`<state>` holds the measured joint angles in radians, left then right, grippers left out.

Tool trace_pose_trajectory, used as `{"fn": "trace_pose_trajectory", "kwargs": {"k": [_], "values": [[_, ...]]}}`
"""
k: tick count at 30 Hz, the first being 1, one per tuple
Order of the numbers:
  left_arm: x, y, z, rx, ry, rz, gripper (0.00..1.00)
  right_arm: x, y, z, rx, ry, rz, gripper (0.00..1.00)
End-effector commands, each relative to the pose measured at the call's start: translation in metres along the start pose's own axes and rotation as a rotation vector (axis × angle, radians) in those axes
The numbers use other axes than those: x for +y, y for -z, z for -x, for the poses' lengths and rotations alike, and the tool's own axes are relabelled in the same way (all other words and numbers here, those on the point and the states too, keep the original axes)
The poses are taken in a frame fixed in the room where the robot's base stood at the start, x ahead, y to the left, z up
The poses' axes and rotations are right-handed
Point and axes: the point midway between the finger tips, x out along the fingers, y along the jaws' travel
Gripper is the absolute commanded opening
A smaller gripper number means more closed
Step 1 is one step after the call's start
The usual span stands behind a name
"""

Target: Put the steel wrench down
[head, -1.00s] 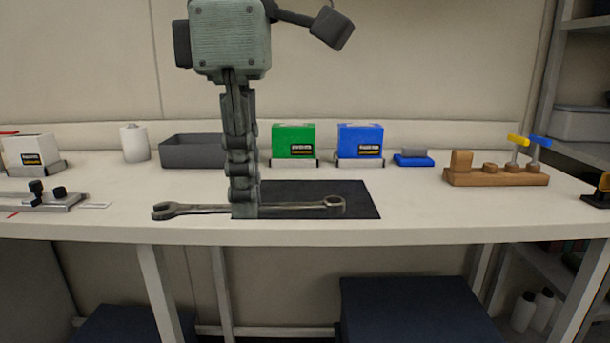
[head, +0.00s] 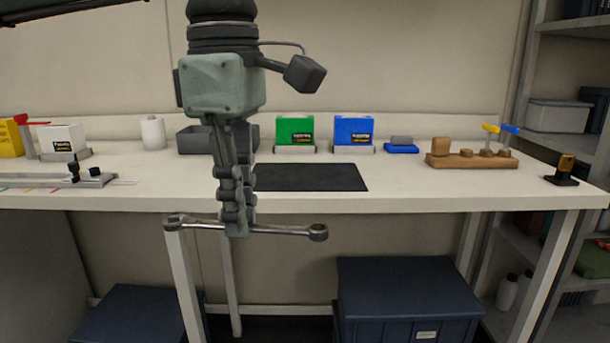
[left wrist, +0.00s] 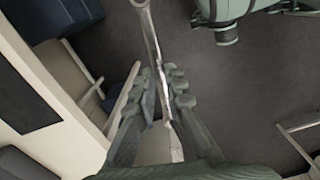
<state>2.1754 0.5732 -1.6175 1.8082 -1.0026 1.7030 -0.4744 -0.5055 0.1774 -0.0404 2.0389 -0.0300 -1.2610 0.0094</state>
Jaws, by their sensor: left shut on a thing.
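The steel wrench (head: 285,231) is held level by my left gripper (head: 236,228), which is shut on the middle of its shaft. In the head view the wrench hangs in front of the table's front edge and lower than the tabletop, with its open end at left and ring end at right. In the left wrist view the wrench (left wrist: 150,40) runs between the fingers (left wrist: 165,95), with the floor beneath it. The dark mat (head: 310,177) on the table is bare. My right gripper is not identifiable in these views.
The white table (head: 410,192) carries a grey bin (head: 195,140), a green box (head: 295,130), a blue box (head: 353,131) and a wooden block stand (head: 470,160) behind and beside the mat. Blue storage crates (head: 405,300) stand under the table. A shelf rack (head: 565,118) is at right.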

Motion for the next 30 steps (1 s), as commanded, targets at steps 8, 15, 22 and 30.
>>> {"fn": "trace_pose_trajectory", "kwargs": {"k": [8, 15, 22, 30], "values": [[0.03, 0.039, -0.08, -0.025, 0.001, -0.409, 0.0, 0.001, 0.003, 0.0, 0.006, 0.0, -0.001, 0.4], [0.042, 0.086, -0.182, -0.019, -0.003, -0.923, 0.0, 0.0, 0.002, -0.001, 0.005, 0.0, -0.001, 0.4], [0.034, 0.117, -0.247, 0.002, 0.007, -1.281, 0.0, -0.001, -0.003, -0.003, -0.005, 0.002, 0.0, 0.4], [0.03, 0.125, -0.267, 0.008, 0.013, -1.403, 0.0, -0.001, -0.009, -0.005, -0.015, 0.003, 0.001, 0.34]]}}
